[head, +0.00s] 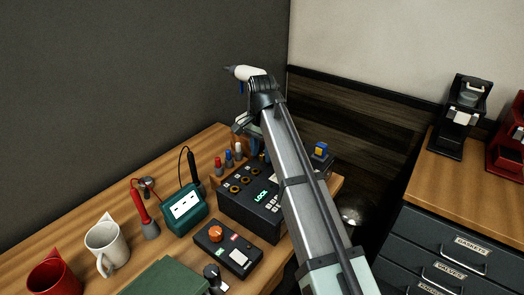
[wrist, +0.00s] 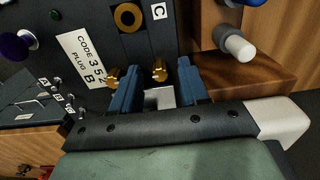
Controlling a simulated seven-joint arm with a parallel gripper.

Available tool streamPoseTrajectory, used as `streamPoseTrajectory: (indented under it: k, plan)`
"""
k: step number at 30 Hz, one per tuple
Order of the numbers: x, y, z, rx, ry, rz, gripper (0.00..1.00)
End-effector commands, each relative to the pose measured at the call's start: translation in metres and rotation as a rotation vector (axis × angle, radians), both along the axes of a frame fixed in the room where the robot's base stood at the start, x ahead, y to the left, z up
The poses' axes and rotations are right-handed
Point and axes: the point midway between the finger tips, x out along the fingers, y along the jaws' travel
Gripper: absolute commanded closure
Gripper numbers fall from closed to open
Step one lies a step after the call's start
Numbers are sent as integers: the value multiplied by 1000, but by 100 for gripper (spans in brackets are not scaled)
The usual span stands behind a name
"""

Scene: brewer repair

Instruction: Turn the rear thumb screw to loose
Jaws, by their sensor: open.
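A dark box with a lit LOCK display (head: 262,194) stands on the wooden bench in the head view. In the wrist view, two brass thumb screws show on a dark panel: one (wrist: 159,72) lies between my fingertips, and the other (wrist: 113,75) is by the tip of the left finger. I cannot tell which is the rear one. My gripper (wrist: 156,80) is open, with its blue fingers apart and pointing at the panel. Contact with either screw cannot be made out. In the head view my arm hides part of the box and both screws.
Coloured plugs (head: 229,158) stand behind the box. A teal meter (head: 184,207) and a control box with an orange knob (head: 226,246) are close on the left.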

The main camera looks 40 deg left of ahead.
Motion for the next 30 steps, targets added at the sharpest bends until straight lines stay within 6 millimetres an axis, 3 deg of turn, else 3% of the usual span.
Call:
streamPoseTrajectory:
  k: [7,21,30]
  plan:
    - [0,0,0,0,0,0,56]
    - [0,0,0,0,0,0,100]
    - [0,0,0,0,0,47,100]
